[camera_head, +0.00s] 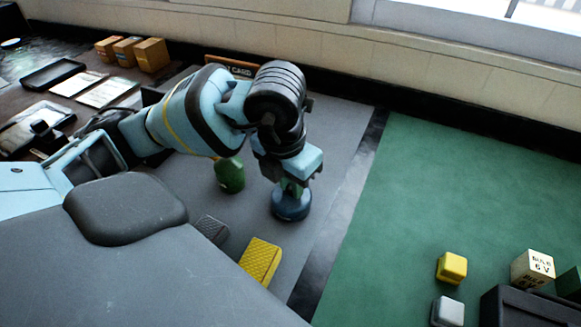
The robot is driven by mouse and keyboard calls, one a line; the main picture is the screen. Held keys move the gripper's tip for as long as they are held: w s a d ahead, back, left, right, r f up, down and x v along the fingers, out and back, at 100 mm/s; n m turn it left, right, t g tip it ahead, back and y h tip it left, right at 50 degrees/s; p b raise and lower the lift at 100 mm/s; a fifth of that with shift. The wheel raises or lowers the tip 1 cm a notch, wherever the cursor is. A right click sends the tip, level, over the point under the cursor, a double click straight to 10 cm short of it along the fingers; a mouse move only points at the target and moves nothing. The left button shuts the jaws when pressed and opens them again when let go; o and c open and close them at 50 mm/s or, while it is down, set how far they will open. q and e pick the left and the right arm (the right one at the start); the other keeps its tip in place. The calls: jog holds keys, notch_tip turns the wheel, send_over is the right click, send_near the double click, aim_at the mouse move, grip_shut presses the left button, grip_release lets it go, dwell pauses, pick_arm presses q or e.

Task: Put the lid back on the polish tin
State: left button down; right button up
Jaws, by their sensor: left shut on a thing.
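My left gripper (292,179) points down in the middle of the view, over a round dark blue tin shape (291,206) on the grey mat. It is shut on a small green part just above the blue top, which I take to be the lid's grip. The fingers and the gripper body hide most of it. I cannot tell where the lid ends and the polish tin begins, or whether the lid is seated or held just above. My right gripper is not in view.
A green bottle-like object (230,175) stands left of the tin. A yellow block (260,261) and a dark grey block (212,229) lie in front. Small boxes (152,54) and trays are at the far left. The green mat (430,190) is mostly clear, with blocks (452,267) at lower right.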

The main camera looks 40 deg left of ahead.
pick_arm(q)
jog(key=c, duration=0.7)
grip_release()
jog(key=shift+c, duration=0.2)
jog(key=shift+r+p, duration=2)
jog(key=shift+r, duration=1.55)
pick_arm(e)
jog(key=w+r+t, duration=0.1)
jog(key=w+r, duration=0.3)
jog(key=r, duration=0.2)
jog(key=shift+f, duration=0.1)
pick_arm(q)
grip_shut()
